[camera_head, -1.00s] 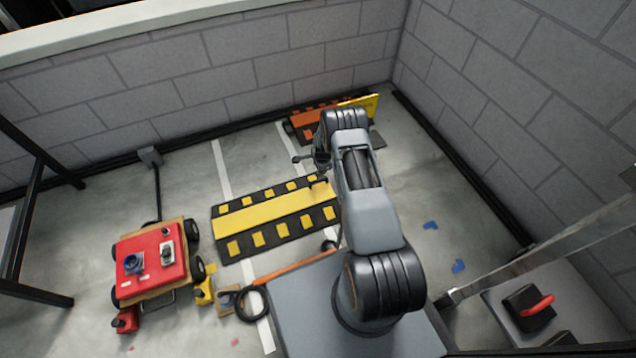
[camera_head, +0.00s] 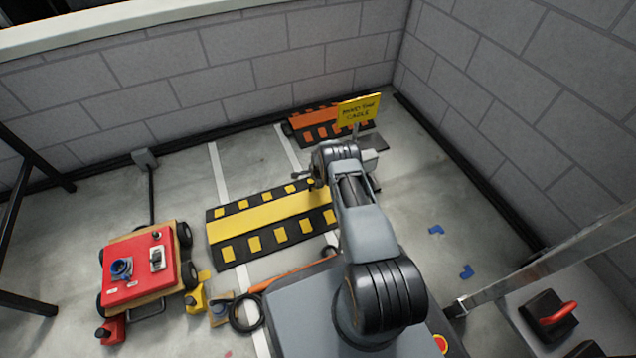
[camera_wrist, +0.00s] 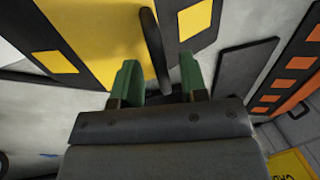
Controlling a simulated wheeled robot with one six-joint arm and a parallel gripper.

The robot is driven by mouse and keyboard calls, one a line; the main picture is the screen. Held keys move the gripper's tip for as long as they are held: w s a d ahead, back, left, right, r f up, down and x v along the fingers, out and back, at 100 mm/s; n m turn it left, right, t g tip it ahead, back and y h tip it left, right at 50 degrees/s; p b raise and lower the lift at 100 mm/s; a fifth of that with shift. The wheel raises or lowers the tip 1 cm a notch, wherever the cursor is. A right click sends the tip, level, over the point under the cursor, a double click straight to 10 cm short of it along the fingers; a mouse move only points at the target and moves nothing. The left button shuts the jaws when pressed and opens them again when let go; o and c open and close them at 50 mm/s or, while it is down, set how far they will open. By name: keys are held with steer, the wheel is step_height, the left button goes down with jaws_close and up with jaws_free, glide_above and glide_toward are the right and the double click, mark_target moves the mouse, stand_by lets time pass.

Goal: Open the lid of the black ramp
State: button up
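The black ramp (camera_head: 232,256) lies flat on the floor, with yellow squares along both sides. Its yellow lid (camera_head: 268,216) lies down along the middle and looks closed. My arm covers the ramp's right end in the head view. In the wrist view the yellow lid (camera_wrist: 95,28) is close up. A dark upright bar (camera_wrist: 155,52) stands at the lid's edge. My gripper (camera_wrist: 159,80) has its two green fingers apart, one on each side of the bar's lower end. I cannot tell whether they touch it.
A second black ramp with orange markings (camera_head: 308,124) stands by the back wall with a yellow sign (camera_head: 358,110). A red cart (camera_head: 140,270) and a yellow can (camera_head: 195,299) are at left. The floor right of my arm is mostly clear.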

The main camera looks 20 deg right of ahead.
steer(key=shift+c, duration=0.5)
jaws_close()
